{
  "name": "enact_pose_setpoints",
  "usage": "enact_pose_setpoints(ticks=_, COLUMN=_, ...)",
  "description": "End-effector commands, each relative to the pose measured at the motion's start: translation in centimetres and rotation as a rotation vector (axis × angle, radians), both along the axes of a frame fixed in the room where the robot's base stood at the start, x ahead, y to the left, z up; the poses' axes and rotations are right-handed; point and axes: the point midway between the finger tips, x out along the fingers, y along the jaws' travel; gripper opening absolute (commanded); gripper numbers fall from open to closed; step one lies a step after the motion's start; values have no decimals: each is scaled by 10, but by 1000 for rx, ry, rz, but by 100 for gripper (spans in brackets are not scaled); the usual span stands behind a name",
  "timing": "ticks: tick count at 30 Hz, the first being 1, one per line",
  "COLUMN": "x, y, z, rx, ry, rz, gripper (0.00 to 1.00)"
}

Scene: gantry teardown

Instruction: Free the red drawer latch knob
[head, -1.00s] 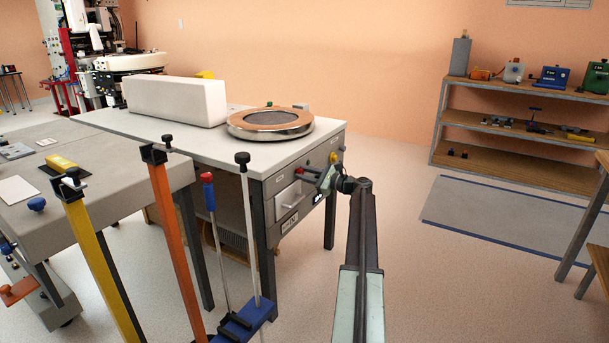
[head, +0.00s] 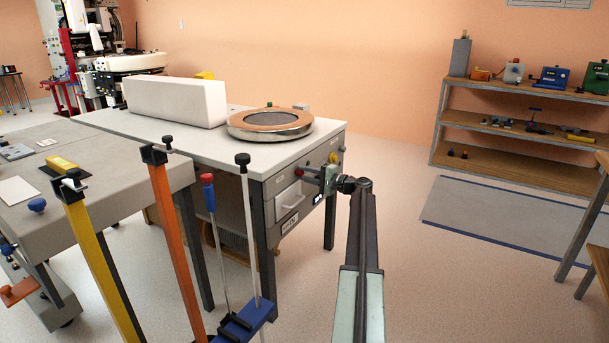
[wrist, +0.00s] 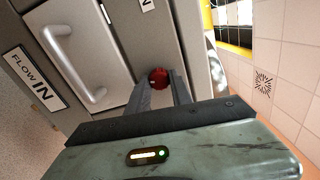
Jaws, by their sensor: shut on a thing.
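The red drawer latch knob (wrist: 158,78) is round and sits on the front of the grey cabinet, beside a drawer with a pale bar handle (wrist: 75,60). In the wrist view my gripper (wrist: 160,92) has its two grey fingers at the knob, shut on it, with the knob's face showing between the tips. In the head view my gripper (head: 326,181) reaches the cabinet front from the right. The knob's base is hidden by the fingers. The drawer front (head: 289,203) appears closed.
A round metal plate with a copper ring (head: 270,122) and a long white block (head: 175,101) stand on the cabinet top. A yellow knob (head: 334,158) is on the cabinet's front. Upright clamps, including an orange bar (head: 173,240), stand at front left. Open floor lies right.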

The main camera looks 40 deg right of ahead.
Motion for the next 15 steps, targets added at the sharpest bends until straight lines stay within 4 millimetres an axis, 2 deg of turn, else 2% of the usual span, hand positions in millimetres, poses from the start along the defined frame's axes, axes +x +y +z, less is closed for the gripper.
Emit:
enact_pose_setpoints(ticks=6, x=-2, y=0, z=-1, rx=-166, ry=-37, rz=2, gripper=0)
enact_pose_setpoints(ticks=15, x=-2, y=1, z=-1, rx=-310, ry=-72, rz=3, gripper=0)
